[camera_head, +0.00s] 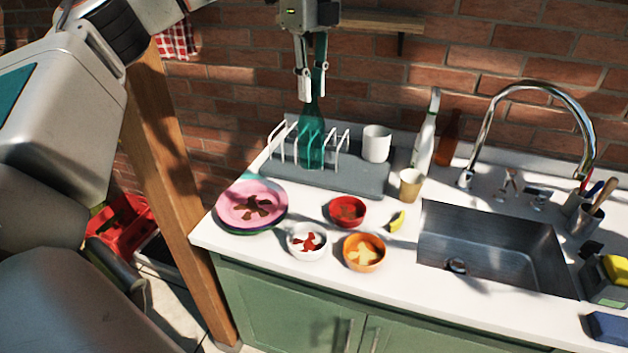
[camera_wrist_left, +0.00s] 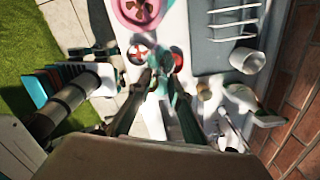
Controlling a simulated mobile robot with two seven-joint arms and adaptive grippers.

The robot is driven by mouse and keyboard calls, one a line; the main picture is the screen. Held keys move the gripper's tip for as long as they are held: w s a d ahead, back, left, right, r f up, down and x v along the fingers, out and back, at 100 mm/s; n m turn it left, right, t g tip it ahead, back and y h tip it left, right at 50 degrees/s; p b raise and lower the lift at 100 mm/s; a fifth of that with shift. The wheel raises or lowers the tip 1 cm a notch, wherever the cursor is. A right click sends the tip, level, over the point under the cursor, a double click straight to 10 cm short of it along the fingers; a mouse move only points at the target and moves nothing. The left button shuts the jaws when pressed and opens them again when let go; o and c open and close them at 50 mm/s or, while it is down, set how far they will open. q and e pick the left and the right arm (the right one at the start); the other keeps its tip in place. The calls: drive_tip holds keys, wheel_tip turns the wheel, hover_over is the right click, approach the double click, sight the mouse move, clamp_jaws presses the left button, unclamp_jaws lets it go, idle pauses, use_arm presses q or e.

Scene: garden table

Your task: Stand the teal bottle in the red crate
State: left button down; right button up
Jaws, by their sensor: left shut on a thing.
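The teal bottle (camera_head: 311,150) hangs upright, its neck in my left gripper (camera_head: 311,97), which is shut on it. In the head view the bottle overlaps the dish rack. The wrist view shows the rack off to the side of the fingers, so the bottle appears held in the air apart from it. The bottle shows only partly between the fingers in the wrist view. The red crate (camera_head: 122,218) is low at the left, beyond the wooden post, partly hidden by my arm; its inside is hard to see. My right gripper is not in view.
The dish rack (camera_head: 375,181) holds a white mug (camera_head: 377,143). Pink plates (camera_head: 252,203), several small bowls and a paper cup (camera_head: 411,185) stand on the counter. A white bottle (camera_head: 425,142) and a brown bottle (camera_head: 448,138) stand behind. The wooden post (camera_head: 172,190) rises between counter and crate.

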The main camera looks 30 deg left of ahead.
sight(311, 158)
use_arm(q)
wheel_tip(311, 158, down, 17)
drive_tip(key=shift+s+f, duration=0.1)
idle(0.4)
drive_tip(key=shift+f, duration=0.15)
drive_tip(key=c, duration=1.9)
unclamp_jaws()
